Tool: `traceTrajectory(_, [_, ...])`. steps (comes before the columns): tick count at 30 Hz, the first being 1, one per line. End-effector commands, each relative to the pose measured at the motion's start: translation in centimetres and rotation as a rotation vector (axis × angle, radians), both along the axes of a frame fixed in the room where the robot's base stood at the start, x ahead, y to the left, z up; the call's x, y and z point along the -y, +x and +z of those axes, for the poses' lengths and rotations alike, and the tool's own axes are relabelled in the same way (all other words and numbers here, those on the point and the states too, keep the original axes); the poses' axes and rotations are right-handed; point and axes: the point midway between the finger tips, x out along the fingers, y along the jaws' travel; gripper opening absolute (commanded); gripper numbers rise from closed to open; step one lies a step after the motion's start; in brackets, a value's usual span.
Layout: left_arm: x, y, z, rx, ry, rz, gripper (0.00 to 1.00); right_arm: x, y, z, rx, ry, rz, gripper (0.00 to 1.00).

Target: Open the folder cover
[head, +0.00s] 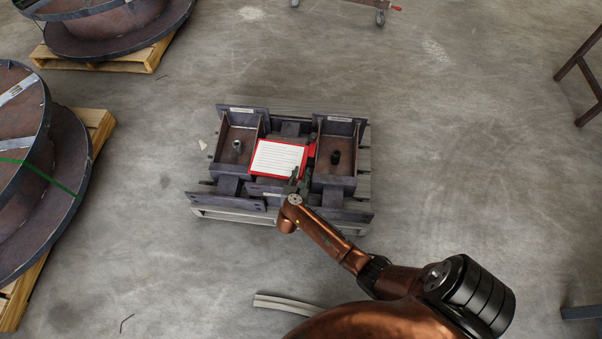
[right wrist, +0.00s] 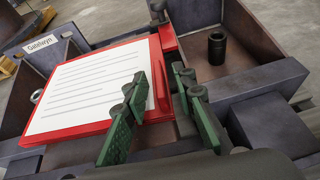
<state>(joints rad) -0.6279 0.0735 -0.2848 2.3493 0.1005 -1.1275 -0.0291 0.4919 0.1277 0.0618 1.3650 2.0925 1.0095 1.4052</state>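The red folder (head: 278,158) lies on the steel frame between two open steel boxes, with a white lined sheet on its upper face. It fills the left of the right wrist view (right wrist: 70,128). A raised red strip (right wrist: 159,76) stands along its right edge; I cannot tell whether this belongs to the cover. My right gripper (head: 297,176) is at the folder's right edge. In the right wrist view its green-padded fingers (right wrist: 163,92) are apart, with no object clearly held between them. Contact with the red strip is unclear. My left gripper is out of view.
The left box (head: 238,147) holds a small metal cylinder; the right box (head: 335,165) holds a dark cylinder (right wrist: 216,48). Their walls rise around the folder. The frame stands on a pallet (head: 236,215).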

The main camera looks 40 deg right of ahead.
Motion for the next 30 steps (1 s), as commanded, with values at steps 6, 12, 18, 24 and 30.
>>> traceTrajectory(6, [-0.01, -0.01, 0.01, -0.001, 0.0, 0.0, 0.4, -0.03, 0.0, 0.01, 0.0, 0.0, 0.0, 0.14])
traceTrajectory(12, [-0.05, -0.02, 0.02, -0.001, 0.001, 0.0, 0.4, -0.03, -0.01, -0.01, 0.0, 0.0, 0.0, 0.01])
traceTrajectory(18, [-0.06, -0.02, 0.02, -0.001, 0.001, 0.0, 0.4, -0.05, -0.01, -0.01, -0.001, -0.001, 0.0, 0.0])
traceTrajectory(24, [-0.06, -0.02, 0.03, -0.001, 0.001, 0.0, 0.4, -0.07, -0.01, -0.02, -0.001, -0.001, 0.0, 0.0])
traceTrajectory(30, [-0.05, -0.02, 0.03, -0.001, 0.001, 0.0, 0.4, -0.08, -0.01, 0.0, -0.001, -0.001, 0.0, 0.0])
